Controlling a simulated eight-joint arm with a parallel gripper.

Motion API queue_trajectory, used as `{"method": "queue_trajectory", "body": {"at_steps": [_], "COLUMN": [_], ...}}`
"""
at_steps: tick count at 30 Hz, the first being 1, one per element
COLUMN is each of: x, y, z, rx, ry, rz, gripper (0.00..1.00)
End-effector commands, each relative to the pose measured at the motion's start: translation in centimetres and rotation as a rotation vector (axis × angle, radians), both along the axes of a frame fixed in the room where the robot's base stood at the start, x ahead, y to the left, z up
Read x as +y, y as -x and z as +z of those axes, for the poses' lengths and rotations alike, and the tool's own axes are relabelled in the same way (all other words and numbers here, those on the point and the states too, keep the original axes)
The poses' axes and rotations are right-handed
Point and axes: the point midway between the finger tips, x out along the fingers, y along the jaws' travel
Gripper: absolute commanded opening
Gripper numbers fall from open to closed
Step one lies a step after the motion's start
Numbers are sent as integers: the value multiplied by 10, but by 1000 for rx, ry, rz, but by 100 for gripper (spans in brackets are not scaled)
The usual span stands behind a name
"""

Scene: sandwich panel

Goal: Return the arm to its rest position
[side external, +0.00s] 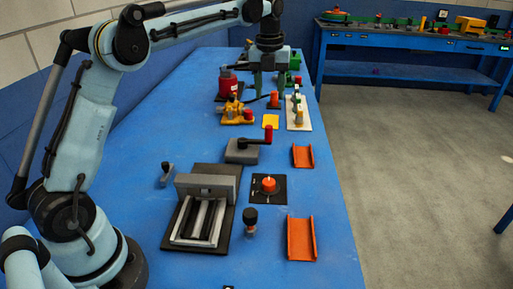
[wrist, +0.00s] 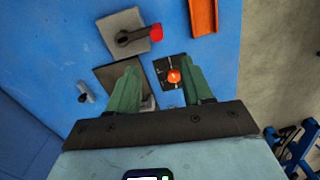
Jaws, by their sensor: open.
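My arm stretches from the near left of the blue table across to its far end. In the side external view my gripper (side external: 270,82) hangs above the far part of the table, pointing down near a red cylinder (side external: 228,86) and a green box (side external: 295,62). In the wrist view its two green fingers (wrist: 160,72) are spread apart, with nothing held between them. Past the fingertips, an orange knob on a black plate (wrist: 174,76) and a grey block with a red-tipped lever (wrist: 125,32) show. The fingers hide part of a dark base.
The blue table (side external: 180,110) carries a vise-like fixture (side external: 205,215), a yellow pad (side external: 270,121), a yellow device (side external: 235,113), a white panel (side external: 299,118) and two orange channels (side external: 301,238). Bare surface lies along the left side. Another bench (side external: 420,43) stands at the back right.

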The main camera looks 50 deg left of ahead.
Motion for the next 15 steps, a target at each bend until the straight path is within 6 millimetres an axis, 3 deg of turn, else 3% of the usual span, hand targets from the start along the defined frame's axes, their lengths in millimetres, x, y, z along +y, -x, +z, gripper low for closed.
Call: {"method": "queue_trajectory", "body": {"at_steps": [7,15], "x": [-26,-52], "y": [40,94], "z": [21,22], "rx": [-129,-257], "ry": [38,175], "rz": [516,1097], "gripper": [50,50]}}
